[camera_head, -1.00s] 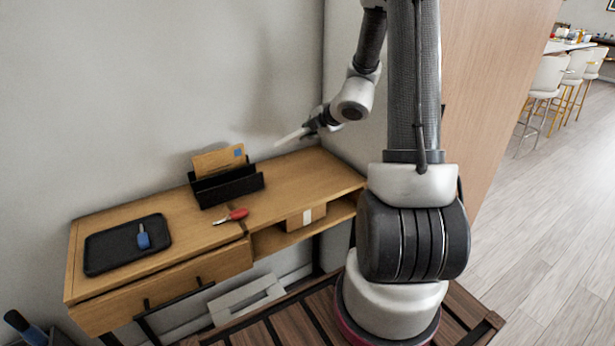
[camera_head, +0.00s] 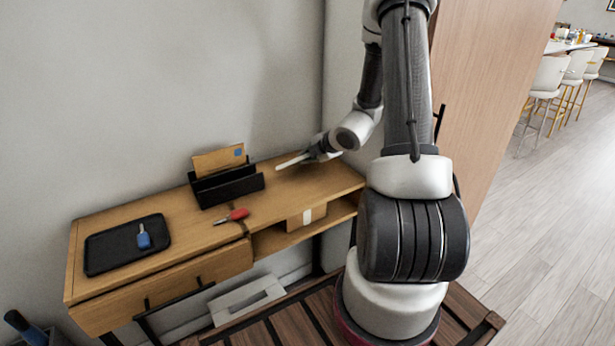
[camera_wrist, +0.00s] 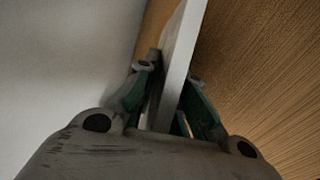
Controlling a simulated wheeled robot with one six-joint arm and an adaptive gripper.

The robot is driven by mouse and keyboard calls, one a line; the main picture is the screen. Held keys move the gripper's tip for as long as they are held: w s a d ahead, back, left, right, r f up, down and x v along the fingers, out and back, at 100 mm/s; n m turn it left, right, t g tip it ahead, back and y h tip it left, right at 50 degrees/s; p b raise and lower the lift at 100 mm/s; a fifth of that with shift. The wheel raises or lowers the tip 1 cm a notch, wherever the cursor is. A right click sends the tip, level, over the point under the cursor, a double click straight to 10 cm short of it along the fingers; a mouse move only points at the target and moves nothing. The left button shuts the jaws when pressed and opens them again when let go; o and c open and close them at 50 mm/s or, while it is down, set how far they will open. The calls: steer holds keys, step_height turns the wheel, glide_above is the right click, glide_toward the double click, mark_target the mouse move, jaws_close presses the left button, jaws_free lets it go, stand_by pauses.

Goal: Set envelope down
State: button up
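My gripper (camera_head: 312,155) is low over the right end of the wooden desk in the head view. It is shut on a thin white envelope (camera_head: 292,160), which shows edge-on and points left. In the wrist view the envelope (camera_wrist: 180,75) stands between the two green-padded fingers (camera_wrist: 168,105). Its far part lies over the wood-grained desk top (camera_wrist: 255,60). I cannot tell whether the envelope touches the desk.
A black letter holder (camera_head: 228,187) with a brown envelope (camera_head: 217,160) stands left of my gripper. A red-handled tool (camera_head: 238,214) lies before it. A black tray (camera_head: 105,250) with a blue-handled item (camera_head: 143,237) is at far left. The desk's right end (camera_head: 325,180) is clear.

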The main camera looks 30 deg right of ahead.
steer(key=shift+o, duration=0.9)
steer(key=v, duration=0.8)
steer(key=shift+r, duration=0.2)
step_height(320, 180, up, 8)
steer(key=s, duration=0.2)
steer(key=shift+d, duration=0.15)
steer(key=shift+s+f, duration=0.1)
steer(key=shift+f, duration=0.05)
